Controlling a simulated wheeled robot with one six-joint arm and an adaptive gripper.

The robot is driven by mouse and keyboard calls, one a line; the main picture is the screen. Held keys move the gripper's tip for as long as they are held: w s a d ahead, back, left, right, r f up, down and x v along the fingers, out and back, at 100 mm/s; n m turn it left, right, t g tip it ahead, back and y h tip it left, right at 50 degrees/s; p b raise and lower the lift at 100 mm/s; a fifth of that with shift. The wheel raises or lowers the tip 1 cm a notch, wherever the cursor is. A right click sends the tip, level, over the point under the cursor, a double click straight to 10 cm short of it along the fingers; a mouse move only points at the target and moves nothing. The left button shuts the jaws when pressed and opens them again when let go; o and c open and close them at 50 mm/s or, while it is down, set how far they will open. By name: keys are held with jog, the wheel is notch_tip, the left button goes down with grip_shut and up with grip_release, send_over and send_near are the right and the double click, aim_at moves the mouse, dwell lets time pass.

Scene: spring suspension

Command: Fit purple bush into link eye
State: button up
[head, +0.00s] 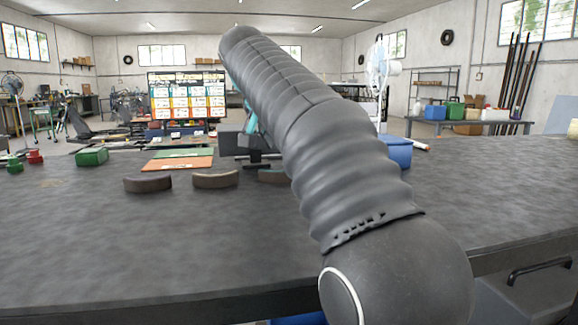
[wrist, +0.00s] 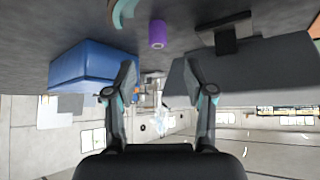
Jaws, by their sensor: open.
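The purple bush (wrist: 157,34) stands on the dark workbench in the wrist view, which looks upside down. It is beyond my fingertips and roughly in line with the gap between them. My gripper (wrist: 159,80) is open, with nothing between its fingers. In the head view my arm hides the bush. A dark fixture with a flat bar and short post (wrist: 226,40) stands near the bush in the wrist view; it also shows in the head view (head: 258,160). I cannot clearly make out a link eye on it.
A blue box (wrist: 92,68) and a large grey block (wrist: 250,75) flank the bush. Curved brown pads (head: 147,184) lie on the workbench (head: 150,245). A green box (head: 92,156) and red and green pieces stand farther left. The bench front is clear.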

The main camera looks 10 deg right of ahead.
jog(key=shift+s+f+b+x, duration=0.15)
jog(key=shift+b+x, duration=0.1)
jog(key=shift+x, duration=1.5)
jog(key=shift+s+f+b+x, duration=0.1)
jog(key=shift+b+x, duration=0.1)
jog(key=shift+x, duration=1.55)
jog(key=shift+r, duration=0.1)
grip_shut()
